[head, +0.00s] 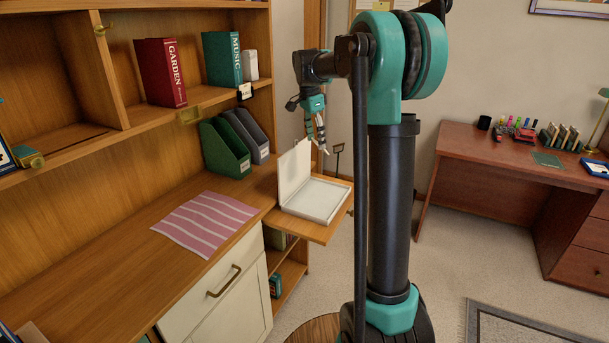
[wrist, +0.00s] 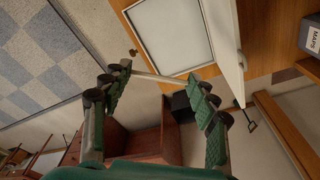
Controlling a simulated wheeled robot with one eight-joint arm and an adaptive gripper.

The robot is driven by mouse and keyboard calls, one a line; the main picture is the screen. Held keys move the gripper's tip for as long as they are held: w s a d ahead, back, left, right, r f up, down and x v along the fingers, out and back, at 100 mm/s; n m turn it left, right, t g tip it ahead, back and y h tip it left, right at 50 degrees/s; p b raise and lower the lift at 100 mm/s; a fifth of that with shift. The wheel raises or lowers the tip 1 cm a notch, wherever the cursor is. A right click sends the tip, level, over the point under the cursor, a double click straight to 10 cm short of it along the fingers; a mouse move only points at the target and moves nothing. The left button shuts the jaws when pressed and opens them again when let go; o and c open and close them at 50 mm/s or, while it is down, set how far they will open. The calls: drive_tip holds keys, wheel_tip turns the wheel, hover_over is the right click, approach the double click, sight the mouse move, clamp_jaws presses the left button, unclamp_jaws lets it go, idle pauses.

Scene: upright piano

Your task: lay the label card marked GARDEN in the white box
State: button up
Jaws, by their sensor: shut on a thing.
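The white box (head: 318,198) lies open on a wooden side leaf, its lid (head: 295,170) standing up at the left. In the wrist view, the box floor (wrist: 168,36) looks empty, and the lid (wrist: 227,45) is edge-on at the right. My gripper (head: 322,148) is above the box in the head view. In the wrist view, my gripper (wrist: 160,80) has its fingertips apart with a thin pale card (wrist: 158,78) spanning between them, seen nearly edge-on. The card's marking cannot be read. It overlaps the view just below the box's near edge.
A red GARDEN binder (head: 162,73) and a teal MUSIC binder (head: 223,58) stand on the shelf. A pink striped cloth (head: 205,222) lies on the worktop. A red-brown desk (head: 500,155) stands at the right.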

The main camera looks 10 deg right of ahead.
drive_tip(key=s+a+f+n+t, duration=0.1)
drive_tip(key=s+a+f+n, duration=0.1)
drive_tip(key=f, duration=0.3)
drive_tip(key=s+a+f+n+t+h, duration=0.1)
drive_tip(key=s+a+f+n+t, duration=0.1)
drive_tip(key=f+n, duration=0.3)
drive_tip(key=shift+s+a+f+t, duration=0.3)
drive_tip(key=shift+s+a, duration=0.3)
drive_tip(key=shift+s, duration=0.15)
drive_tip(key=shift+x, duration=4.55)
drive_tip(key=shift+s+x, duration=0.15)
drive_tip(key=shift+x, duration=0.85)
drive_tip(key=shift+s+x, duration=0.15)
drive_tip(key=shift+x, duration=0.9)
drive_tip(key=shift+f, duration=0.1)
drive_tip(key=o, duration=1.5)
drive_tip(key=shift+c, duration=0.2)
